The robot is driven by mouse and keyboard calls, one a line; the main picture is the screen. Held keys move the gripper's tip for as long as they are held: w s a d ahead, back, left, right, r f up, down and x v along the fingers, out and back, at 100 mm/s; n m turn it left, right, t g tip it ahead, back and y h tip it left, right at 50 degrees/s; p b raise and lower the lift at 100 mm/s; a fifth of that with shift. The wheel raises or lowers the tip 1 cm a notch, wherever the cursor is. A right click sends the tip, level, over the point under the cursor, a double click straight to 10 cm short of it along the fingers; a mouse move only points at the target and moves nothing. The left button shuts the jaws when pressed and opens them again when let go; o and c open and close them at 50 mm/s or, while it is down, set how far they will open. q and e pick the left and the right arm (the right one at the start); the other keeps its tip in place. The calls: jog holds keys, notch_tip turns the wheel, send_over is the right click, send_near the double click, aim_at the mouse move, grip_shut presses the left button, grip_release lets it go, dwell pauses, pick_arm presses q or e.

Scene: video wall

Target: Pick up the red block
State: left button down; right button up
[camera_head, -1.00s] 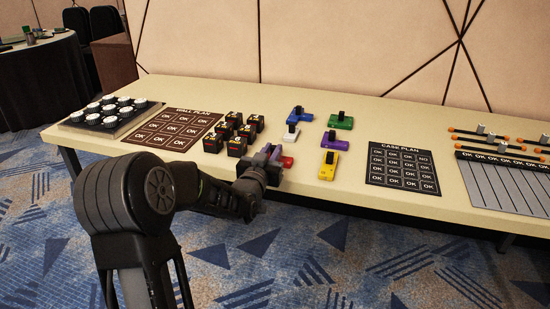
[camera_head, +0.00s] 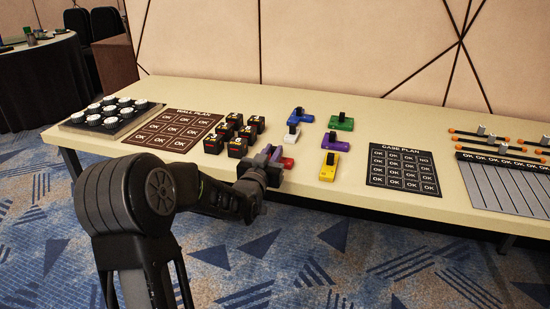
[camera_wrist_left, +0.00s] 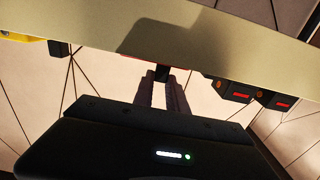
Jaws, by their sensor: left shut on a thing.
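The red block (camera_head: 287,163) lies at the front edge of the table (camera_head: 420,105), partly hidden behind my left gripper (camera_head: 271,156). The gripper's fingers reach over it from the left. In the left wrist view the two fingers (camera_wrist_left: 163,88) are closed on a small black part (camera_wrist_left: 162,72) at their tips, which looks like the block's knob. I cannot tell if the block is clear of the table. My right gripper is not in view.
Blue (camera_head: 300,114), white (camera_head: 292,133), green (camera_head: 341,123), purple (camera_head: 335,142) and yellow (camera_head: 329,167) blocks with black knobs stand to the right and behind. Several black cubes (camera_head: 238,147) stand close on the left. A case plan board (camera_head: 402,169) lies farther right.

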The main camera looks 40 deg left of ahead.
pick_arm(q)
notch_tip(320, 180, up, 10)
jog(key=p, duration=0.2)
dwell(0.3)
dwell(0.7)
